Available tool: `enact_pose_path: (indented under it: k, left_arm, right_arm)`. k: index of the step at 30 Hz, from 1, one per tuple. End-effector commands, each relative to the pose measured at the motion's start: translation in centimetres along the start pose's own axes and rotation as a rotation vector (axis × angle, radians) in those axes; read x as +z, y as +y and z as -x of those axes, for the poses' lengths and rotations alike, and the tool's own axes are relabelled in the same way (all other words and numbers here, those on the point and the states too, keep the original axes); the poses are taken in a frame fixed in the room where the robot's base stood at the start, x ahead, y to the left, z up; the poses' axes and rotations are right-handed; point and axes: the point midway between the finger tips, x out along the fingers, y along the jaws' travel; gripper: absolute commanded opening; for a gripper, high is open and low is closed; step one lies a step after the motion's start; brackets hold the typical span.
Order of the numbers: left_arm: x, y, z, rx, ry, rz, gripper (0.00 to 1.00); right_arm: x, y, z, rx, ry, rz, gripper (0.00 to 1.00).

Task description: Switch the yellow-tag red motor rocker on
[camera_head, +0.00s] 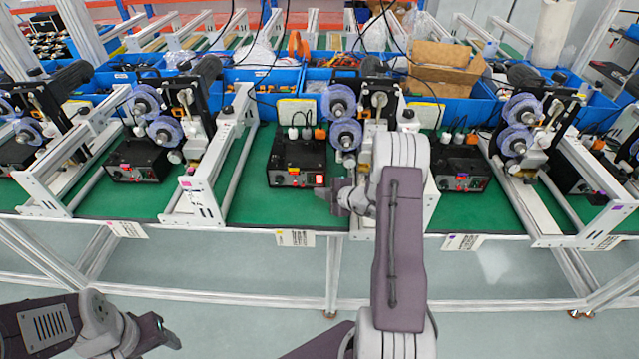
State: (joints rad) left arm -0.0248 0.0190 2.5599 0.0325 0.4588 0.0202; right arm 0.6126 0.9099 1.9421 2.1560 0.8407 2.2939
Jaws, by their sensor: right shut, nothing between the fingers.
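The black control box (298,150) with a yellow and red strip on its front stands on the green bench top near the middle. Its red rocker (319,180) is at the lower right of the front face and looks bright red. A label with a yellow mark (295,238) is on the bench edge below it. My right gripper (327,196) is shut and empty, just below and to the right of the rocker; I cannot tell whether it touches. My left gripper (166,337) is low at the left, away from the bench; its fingers are unclear.
Similar black boxes stand left (137,160) and right (460,168), with pink and purple marks. White frames with purple-blue rollers (346,134) stand between them. Blue bins (258,90) and a cardboard box (445,65) line the back. The green surface left of the middle box is clear.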

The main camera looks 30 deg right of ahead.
Motion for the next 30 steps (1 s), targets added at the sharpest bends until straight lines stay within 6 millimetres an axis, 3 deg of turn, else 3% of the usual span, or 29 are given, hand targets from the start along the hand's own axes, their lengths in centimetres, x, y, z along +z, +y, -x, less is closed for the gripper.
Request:
enact_pose_path:
  k: [10, 26, 28, 30]
  left_arm:
    - [0.0, 0.0, 0.1, 0.000, 0.000, 0.000, 0.60]
    - [0.0, 0.0, 0.1, 0.000, 0.000, 0.000, 0.60]
    - [0.0, 0.0, 0.1, 0.000, 0.000, 0.000, 0.60]
    - [0.0, 0.0, 0.2, 0.000, 0.000, 0.000, 0.60]
  right_arm:
    - [-1.6, -1.6, 2.3, 0.000, -0.001, 0.001, 0.00]
    - [-1.8, -1.7, 2.4, 0.000, 0.000, 0.002, 0.00]
    - [-2.7, -1.8, 2.0, -0.005, 0.016, 0.014, 0.00]
    - [-5.4, -0.1, 1.6, 0.011, 0.056, 0.068, 0.00]
